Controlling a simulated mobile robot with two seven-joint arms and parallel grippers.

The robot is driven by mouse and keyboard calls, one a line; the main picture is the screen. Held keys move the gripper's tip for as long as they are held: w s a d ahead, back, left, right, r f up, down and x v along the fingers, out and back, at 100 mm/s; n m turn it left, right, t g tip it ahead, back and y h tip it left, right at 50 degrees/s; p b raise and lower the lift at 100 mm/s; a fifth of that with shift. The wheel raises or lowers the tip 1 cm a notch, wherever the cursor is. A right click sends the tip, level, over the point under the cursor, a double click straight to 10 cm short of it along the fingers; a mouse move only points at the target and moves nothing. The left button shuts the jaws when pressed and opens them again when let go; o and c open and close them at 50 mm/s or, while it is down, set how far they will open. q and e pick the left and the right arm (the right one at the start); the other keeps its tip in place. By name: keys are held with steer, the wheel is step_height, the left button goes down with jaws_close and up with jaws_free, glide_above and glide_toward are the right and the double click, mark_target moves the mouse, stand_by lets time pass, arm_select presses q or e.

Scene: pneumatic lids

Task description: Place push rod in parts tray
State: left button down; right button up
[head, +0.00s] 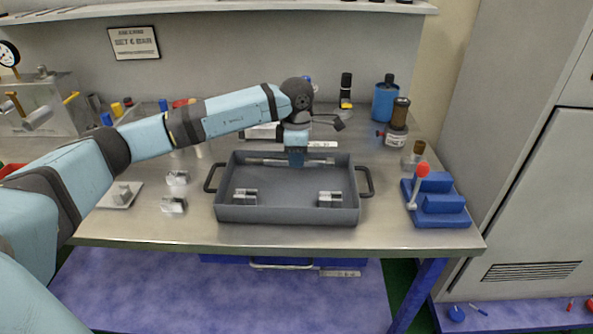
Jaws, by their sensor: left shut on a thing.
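The grey parts tray (288,216) with two black side handles stands on the metal bench. My left gripper (296,163) points down over the back part of the tray and is shut on the push rod (325,162). The push rod is a thin silvery bar lying left to right across the back of the tray. The gripper hides its middle. I cannot tell whether the rod touches the tray floor. My right gripper is not in view.
Two metal blocks (245,196) (330,199) sit in the tray's front. Small metal parts (174,205) lie left of it. A blue fixture with a red-knobbed lever (439,204) stands right. Bottles (396,125) and a blue canister (384,102) stand behind.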

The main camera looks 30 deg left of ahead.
mark_target(296, 178)
arm_select(q)
step_height(296, 178, down, 4)
steer(key=shift+f, duration=0.2)
steer(key=c, duration=1.1)
jaws_free()
steer(key=shift+f, duration=0.1)
steer(key=shift+o, duration=0.2)
steer(key=shift+r, duration=0.25)
step_height(296, 178, up, 12)
steer(key=shift+f, duration=0.1)
